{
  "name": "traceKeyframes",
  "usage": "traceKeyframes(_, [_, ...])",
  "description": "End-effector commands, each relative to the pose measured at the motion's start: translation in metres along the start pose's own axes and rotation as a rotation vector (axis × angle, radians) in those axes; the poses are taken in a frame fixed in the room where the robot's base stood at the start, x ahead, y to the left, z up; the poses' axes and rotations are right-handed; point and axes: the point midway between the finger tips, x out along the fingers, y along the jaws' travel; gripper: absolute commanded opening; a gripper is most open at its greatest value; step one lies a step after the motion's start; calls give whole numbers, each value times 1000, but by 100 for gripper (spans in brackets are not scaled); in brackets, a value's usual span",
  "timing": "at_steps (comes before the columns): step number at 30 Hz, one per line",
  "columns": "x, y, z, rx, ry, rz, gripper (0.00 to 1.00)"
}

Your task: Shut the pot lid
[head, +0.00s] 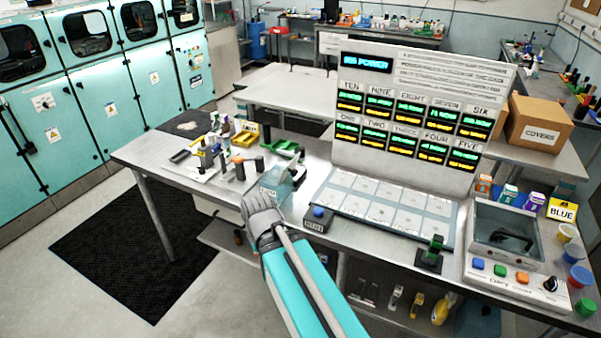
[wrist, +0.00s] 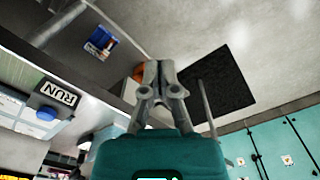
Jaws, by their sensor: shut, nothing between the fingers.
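A grey box-shaped unit (head: 508,235), likely the pot, stands at the right end of the bench in the head view. A black handle (head: 512,240) shows within its rim; I cannot tell clearly how its lid sits. Its front panel (head: 515,278) has blue, green and orange buttons and a black knob. My gripper (wrist: 160,72) is shut and empty in the wrist view. In the head view my arm reaches over the bench's front edge, well left of the unit, and my fingertips are not clear. The unit is not recognizable in the wrist view.
A RUN box with a blue button (head: 319,214) sits right of my arm; it also shows in the wrist view (wrist: 55,100). A tall display panel (head: 415,120) stands behind a pale tray (head: 385,203). Small bottles and jars crowd the bench's right.

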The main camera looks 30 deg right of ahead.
Motion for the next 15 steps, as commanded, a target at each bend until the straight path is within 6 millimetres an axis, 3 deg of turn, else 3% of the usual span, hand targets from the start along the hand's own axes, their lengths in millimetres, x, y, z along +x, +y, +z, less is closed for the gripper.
traceKeyframes(11, [0,4,-6,50,4,-23,0])
traceKeyframes(15, [1,20,-18,167,11,-71,0])
